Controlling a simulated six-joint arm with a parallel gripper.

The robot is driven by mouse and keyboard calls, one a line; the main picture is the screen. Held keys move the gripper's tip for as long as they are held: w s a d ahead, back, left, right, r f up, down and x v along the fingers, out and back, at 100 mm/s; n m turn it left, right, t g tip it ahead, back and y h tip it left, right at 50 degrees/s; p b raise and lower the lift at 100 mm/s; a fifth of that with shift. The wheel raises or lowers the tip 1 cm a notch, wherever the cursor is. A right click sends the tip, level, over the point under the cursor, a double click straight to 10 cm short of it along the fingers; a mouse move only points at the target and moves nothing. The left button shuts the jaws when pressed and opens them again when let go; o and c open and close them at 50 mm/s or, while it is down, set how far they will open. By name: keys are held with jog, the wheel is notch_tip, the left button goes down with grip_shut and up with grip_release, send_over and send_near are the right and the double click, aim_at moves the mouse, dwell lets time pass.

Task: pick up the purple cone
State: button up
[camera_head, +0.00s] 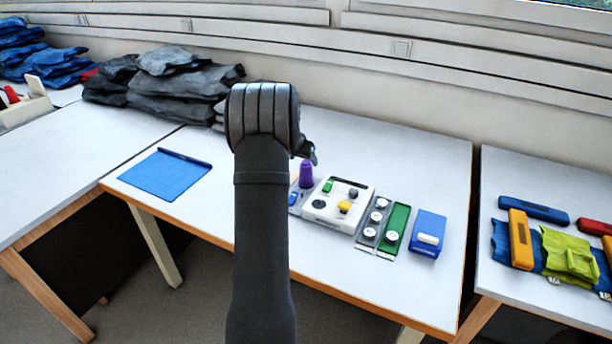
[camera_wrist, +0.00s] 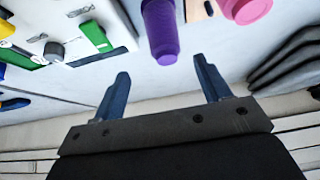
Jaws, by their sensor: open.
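The purple cone (camera_head: 306,173) stands on the white table just right of my arm in the head view. In the wrist view the purple cone (camera_wrist: 161,32) is at the top middle, beyond the fingertips and roughly in line with the gap between them. My gripper (camera_wrist: 160,82) is open, with its two dark blue fingers apart and nothing between them. In the head view my arm hides part of the table, and only a bit of the gripper (camera_head: 312,155) shows beside the wrist.
A pink object (camera_wrist: 244,9) lies close to the right of the cone. A white board (camera_head: 338,203) with colored parts is right of the cone. A green strip (camera_head: 396,226) and blue box (camera_head: 428,234) are farther right. Dark folded bags (camera_head: 170,85) are piled behind left.

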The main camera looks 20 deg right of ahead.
aim_at(304, 164)
jog(key=x, duration=0.3)
jog(key=shift+w+d+f, duration=0.1)
jog(key=shift+w+f, duration=0.05)
jog(key=shift+f, duration=0.1)
jog(key=shift+w+a+x, duration=0.1)
jog(key=shift+a+x, duration=0.05)
jog(key=shift+x, duration=1.1)
jog(key=shift+w+a+x, duration=0.1)
jog(key=shift+a+x, duration=0.1)
jog(key=shift+x, duration=1.1)
jog(key=c, duration=1.1)
jog(key=shift+c, duration=0.2)
jog(key=shift+r, duration=0.1)
